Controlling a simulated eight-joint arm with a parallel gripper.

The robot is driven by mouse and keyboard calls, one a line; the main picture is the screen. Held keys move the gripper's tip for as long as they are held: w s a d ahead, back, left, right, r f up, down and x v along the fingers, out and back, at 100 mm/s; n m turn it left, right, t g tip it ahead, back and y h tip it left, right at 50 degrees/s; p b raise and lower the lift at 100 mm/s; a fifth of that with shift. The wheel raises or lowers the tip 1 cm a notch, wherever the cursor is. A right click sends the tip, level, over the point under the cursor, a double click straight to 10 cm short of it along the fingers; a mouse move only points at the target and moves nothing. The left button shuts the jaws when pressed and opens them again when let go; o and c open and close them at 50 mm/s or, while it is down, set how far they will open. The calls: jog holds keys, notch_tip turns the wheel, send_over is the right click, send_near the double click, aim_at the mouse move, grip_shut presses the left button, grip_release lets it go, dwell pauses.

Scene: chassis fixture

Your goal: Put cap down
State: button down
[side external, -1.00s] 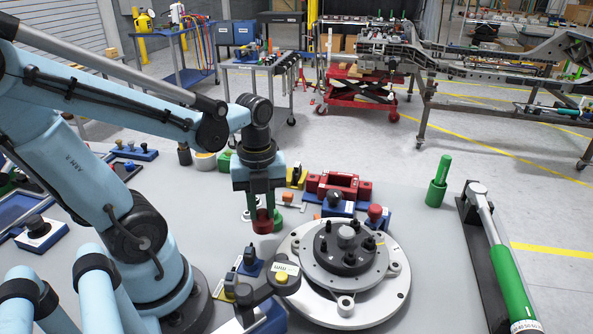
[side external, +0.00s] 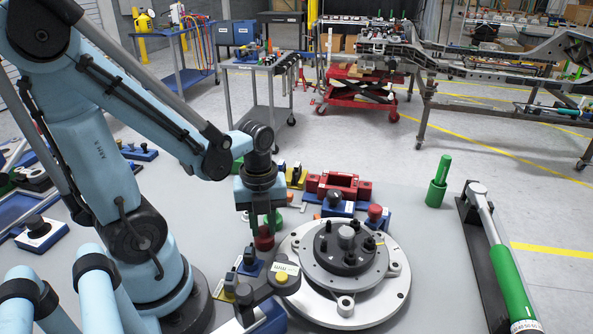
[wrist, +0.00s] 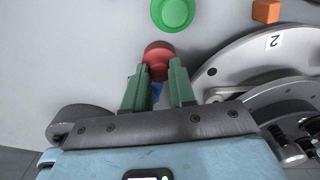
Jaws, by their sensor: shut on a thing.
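The red cap (side external: 264,241) is between the fingers of my gripper (side external: 264,226), low over the grey table just left of the round fixture. In the wrist view the red cap (wrist: 158,55) shows beyond the green fingertips of my gripper (wrist: 158,76), which are shut on it. The cap looks upright. I cannot tell whether its underside touches the table.
A green round part (wrist: 173,12) lies close beyond the cap. The round metal fixture (side external: 300,305) is close on the right. An orange block (wrist: 266,11) lies farther right.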

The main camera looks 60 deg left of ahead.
aim_at(264, 228)
jog(key=shift+f, duration=0.1)
jog(key=c, duration=0.9)
grip_release()
jog(key=shift+c, duration=0.2)
jog(key=shift+r, duration=6.05)
jog(key=w+d+n+t, duration=0.3)
jog(key=n, duration=0.8)
jog(key=w+d+f+n+t, duration=0.1)
jog(key=w+d+n+t, duration=0.2)
jog(key=n, duration=0.8)
jog(key=shift+w+t, duration=0.45)
jog(key=shift+t, duration=0.15)
jog(key=shift+d+f, duration=0.1)
